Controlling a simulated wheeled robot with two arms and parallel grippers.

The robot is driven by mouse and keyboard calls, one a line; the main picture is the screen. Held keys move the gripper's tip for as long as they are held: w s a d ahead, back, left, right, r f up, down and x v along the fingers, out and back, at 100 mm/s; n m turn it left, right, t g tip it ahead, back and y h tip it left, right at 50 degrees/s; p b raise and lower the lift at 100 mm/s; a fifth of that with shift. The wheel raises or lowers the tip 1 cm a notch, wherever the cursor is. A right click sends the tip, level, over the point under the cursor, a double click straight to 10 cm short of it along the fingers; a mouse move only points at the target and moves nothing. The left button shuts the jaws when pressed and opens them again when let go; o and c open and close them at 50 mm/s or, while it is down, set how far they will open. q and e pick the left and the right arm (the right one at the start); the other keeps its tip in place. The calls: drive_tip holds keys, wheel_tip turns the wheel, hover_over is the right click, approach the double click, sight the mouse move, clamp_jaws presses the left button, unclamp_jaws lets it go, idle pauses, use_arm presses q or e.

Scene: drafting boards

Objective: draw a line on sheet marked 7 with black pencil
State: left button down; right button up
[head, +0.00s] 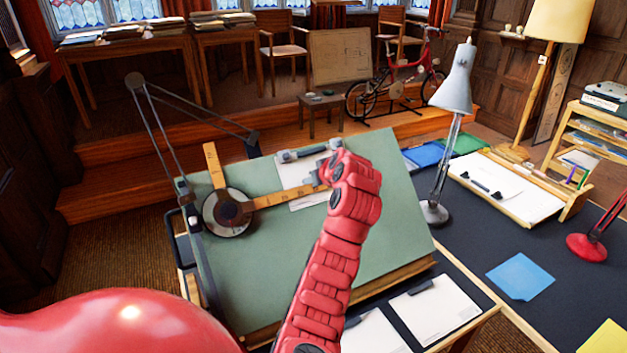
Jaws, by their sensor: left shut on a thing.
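My left gripper (327,167) is over the upper middle of the green drafting board (375,215), mostly covered by my red wrist. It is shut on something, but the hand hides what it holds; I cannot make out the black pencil. A white sheet (297,176) lies on the board just left of the gripper, partly covered by a ruler and the hand. Two more white sheets, one at the front right (437,305) and one beside it (374,336), lie below the board. Another sheet (512,192) lies on a small board at the right. No number 7 is legible. My right gripper is out of view.
A drafting arm with a round head (229,213) and wooden rulers (285,196) spans the board's left half. A grey lamp (435,213) stands beyond its right edge. A blue paper (520,276) and a red lamp base (587,247) are on the dark table.

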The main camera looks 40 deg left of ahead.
use_arm(q)
drive_tip(key=shift+w+a+f+b, duration=0.1)
drive_tip(key=shift+a+f+b, duration=0.15)
drive_tip(key=shift+b, duration=0.1)
idle(0.4)
drive_tip(key=shift+w+d+f, duration=0.1)
drive_tip(key=shift+w, duration=0.1)
drive_tip(key=shift+w+b, duration=0.1)
drive_tip(key=shift+b, duration=0.25)
drive_tip(key=shift+d, duration=0.1)
drive_tip(key=shift+w, duration=0.2)
drive_tip(key=shift+w+d+b, duration=0.2)
drive_tip(key=shift+w+b, duration=0.15)
drive_tip(key=shift+w, duration=0.1)
drive_tip(key=shift+w+d, duration=0.1)
drive_tip(key=shift+w, duration=0.05)
idle(0.5)
drive_tip(key=shift+w+d+b, duration=0.1)
drive_tip(key=shift+w+b, duration=0.2)
drive_tip(key=shift+w, duration=0.2)
